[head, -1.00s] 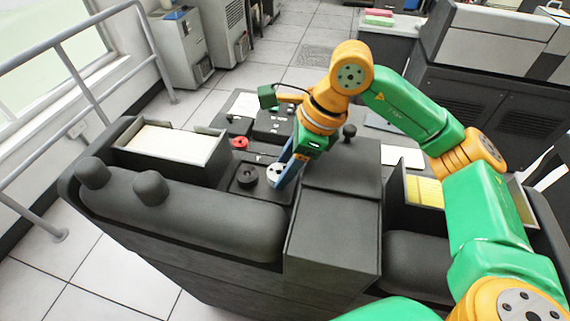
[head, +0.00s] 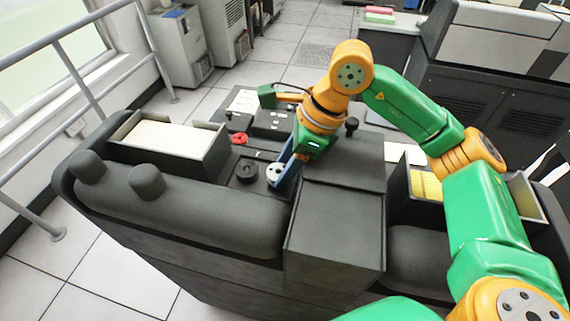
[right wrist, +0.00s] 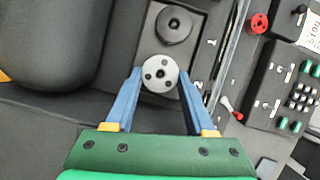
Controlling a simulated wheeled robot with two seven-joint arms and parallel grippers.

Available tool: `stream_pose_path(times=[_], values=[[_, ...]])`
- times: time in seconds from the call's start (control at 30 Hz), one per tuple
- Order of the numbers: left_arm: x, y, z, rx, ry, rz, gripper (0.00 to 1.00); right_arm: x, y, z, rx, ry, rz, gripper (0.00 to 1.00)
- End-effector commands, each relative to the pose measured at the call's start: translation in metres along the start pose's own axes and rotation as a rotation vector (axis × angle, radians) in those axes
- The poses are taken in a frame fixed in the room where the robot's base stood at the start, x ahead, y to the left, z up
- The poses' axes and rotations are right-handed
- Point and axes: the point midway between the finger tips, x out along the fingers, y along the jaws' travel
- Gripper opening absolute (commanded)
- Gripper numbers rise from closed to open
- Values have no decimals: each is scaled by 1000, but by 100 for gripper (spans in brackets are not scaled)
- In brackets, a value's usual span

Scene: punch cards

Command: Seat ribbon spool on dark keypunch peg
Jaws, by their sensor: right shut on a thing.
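The ribbon spool (head: 275,170) is a pale grey disc with dark holes. In the right wrist view the spool (right wrist: 160,73) lies between the blue fingertips of my right gripper (right wrist: 160,78), which is shut on it. In the head view my right gripper (head: 281,178) reaches down over the dark keypunch (head: 335,220). A black round hub (head: 246,172) stands on the dark deck beside the spool; the same hub (right wrist: 174,24) is just beyond the spool in the wrist view, apart from it. What is beneath the held spool is hidden. My left gripper is not in view.
A red knob (head: 240,138) and a keypad panel (right wrist: 295,90) are close to the deck. A card hopper (head: 170,137) stands at the left, and a tray of yellow cards (head: 426,187) at the right. A raised dark housing (head: 335,220) borders the work spot.

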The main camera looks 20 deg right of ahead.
Motion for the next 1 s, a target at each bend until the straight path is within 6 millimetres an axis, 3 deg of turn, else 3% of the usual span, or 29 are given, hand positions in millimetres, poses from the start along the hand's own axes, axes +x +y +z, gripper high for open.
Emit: stream_pose_path(times=[0.93, 0.97, 1.0], values=[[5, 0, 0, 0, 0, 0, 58, 4, 0, -3, 0, 4, 2, 1], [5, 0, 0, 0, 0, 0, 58, 4, 0, -3, 0, 4, 2, 57], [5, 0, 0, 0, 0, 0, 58, 4, 0, -3, 0, 4, 2, 68]])
